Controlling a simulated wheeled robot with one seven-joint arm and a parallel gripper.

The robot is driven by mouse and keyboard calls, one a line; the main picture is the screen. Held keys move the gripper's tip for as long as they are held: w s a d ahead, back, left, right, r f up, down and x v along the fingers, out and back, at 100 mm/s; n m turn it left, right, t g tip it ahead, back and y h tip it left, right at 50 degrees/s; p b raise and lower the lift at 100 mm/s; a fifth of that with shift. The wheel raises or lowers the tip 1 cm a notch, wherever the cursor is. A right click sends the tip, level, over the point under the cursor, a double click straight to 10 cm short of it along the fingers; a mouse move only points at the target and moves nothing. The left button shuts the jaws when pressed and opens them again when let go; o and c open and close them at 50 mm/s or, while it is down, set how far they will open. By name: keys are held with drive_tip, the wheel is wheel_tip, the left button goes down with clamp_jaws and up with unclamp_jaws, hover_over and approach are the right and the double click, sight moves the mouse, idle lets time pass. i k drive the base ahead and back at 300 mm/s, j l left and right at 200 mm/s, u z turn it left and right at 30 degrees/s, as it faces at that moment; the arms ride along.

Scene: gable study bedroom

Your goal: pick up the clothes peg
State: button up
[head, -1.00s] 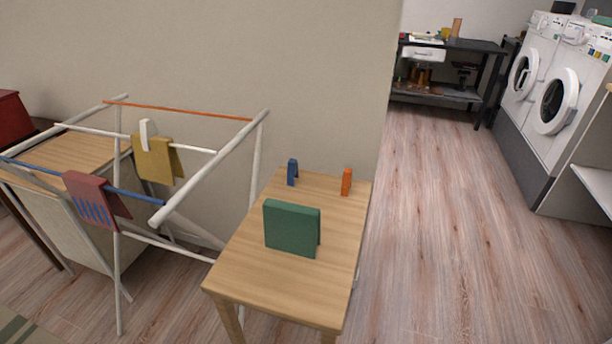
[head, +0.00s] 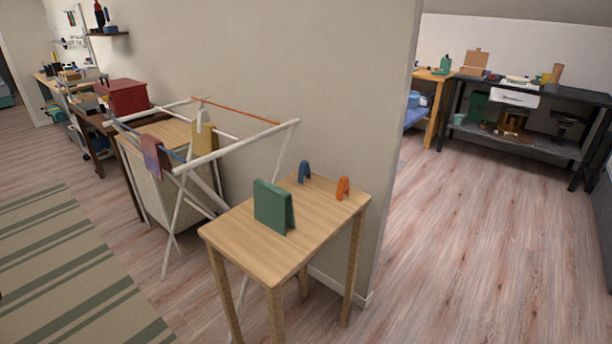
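Two small peg-like clips stand on a light wooden table: a blue one (head: 304,172) near the back edge by the wall and an orange one (head: 343,188) near the right corner. Both look like upside-down V shapes with their legs down. A green folded piece (head: 272,206), shaped like a small tent, stands in front of them toward the left edge. The table (head: 310,222) is bare otherwise. A pale clip-like shape (head: 199,121) shows on the drying rack above the yellow cloth, too small to make out well. My gripper is not in view.
A white drying rack (head: 225,151) with a yellow cloth (head: 206,142) and a reddish cloth (head: 154,157) stands left of the table. A wall end (head: 385,200) rises behind the table. Wooden floor (head: 470,250) is clear to the right. A striped rug (head: 75,265) lies at left.

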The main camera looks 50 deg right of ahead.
sight(304, 167)
drive_tip(key=k+l+u, duration=0.45)
drive_tip(key=k+l, duration=0.2)
drive_tip(key=k+l+u, duration=0.15)
drive_tip(key=l, duration=0.3)
drive_tip(key=k+l+u, duration=0.15)
drive_tip(key=l, duration=0.35)
drive_tip(key=k+l+u, duration=0.35)
drive_tip(key=k+l, duration=0.2)
drive_tip(key=l, duration=0.25)
drive_tip(key=k+l, duration=0.1)
drive_tip(key=l, duration=0.3)
drive_tip(key=k+l+u, duration=0.15)
drive_tip(key=l, duration=0.3)
drive_tip(key=k+l, duration=0.15)
drive_tip(key=l, duration=0.25)
drive_tip(key=k+l+u, duration=0.15)
drive_tip(key=l, duration=0.25)
